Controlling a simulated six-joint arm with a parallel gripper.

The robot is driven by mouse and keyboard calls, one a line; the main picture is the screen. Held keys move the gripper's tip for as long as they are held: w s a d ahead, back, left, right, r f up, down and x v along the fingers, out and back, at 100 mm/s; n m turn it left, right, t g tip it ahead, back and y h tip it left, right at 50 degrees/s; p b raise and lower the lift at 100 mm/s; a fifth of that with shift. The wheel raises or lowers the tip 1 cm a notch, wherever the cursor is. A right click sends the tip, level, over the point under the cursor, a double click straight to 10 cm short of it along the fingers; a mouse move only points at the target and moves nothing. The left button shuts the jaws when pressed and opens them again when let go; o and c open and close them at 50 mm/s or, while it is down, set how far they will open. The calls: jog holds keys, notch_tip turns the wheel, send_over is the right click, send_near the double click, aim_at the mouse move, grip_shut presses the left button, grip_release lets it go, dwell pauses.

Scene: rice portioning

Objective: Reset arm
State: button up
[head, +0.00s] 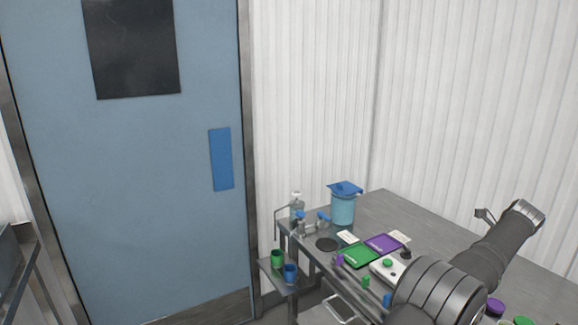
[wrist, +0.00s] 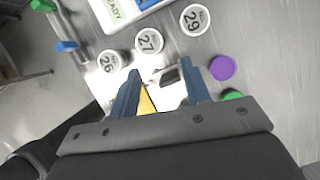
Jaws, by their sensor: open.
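My gripper (wrist: 163,76) shows in the wrist view with its two blue fingers apart and nothing held between them. It hangs over the grey metal table, above a white patch and a small dark item (wrist: 169,76) seen between the fingers. A yellow-orange piece (wrist: 147,101) shows beside the left finger; I cannot tell what it is. In the head view my dark arm reaches over the right part of the table (head: 395,207), and I cannot make out the fingers there.
A blue container (head: 343,208), green tray (head: 358,256) and purple tray (head: 383,243) are on the table. Cups (head: 291,272) stand on a side shelf.

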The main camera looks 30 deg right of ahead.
jog(key=s+a+f+n+g+y, duration=0.1)
jog(key=s+a+n+y, duration=0.4)
jog(key=n, duration=1)
jog(key=shift+s+a+f+g, duration=0.3)
jog(key=shift+s+a+g, duration=0.35)
jog(key=shift+s, duration=1.25)
jog(key=shift+d, duration=0.1)
